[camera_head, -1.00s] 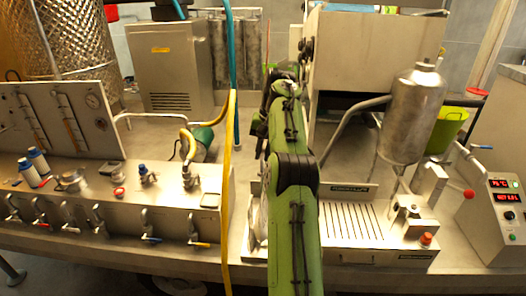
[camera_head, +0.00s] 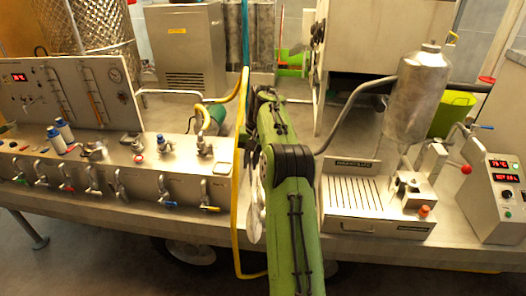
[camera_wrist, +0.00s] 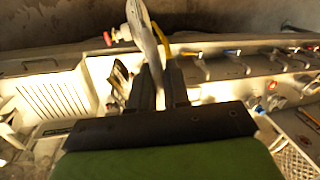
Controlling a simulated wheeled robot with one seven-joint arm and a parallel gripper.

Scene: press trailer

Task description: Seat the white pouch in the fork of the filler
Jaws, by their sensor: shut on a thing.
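My gripper (camera_wrist: 160,85) is shut on the white pouch (camera_wrist: 145,40) in the wrist view. The pouch is seen nearly edge-on and sticks out beyond the fingers. In the head view the pouch (camera_head: 256,205) hangs as a pale strip left of my green arm, which hides part of it and the gripper. The filler (camera_head: 360,195) stands to the right, with a slotted tray and a small metal fork (camera_head: 405,186) at its right end, under a steel tank (camera_head: 417,95). The pouch is well left of the fork, apart from it. The filler's slotted tray also shows at left in the wrist view (camera_wrist: 52,100).
A valve bench (camera_head: 120,180) with several taps lies left of my arm. A yellow hose (camera_head: 238,190) hangs close beside the pouch. A green bin (camera_head: 453,113) is behind.

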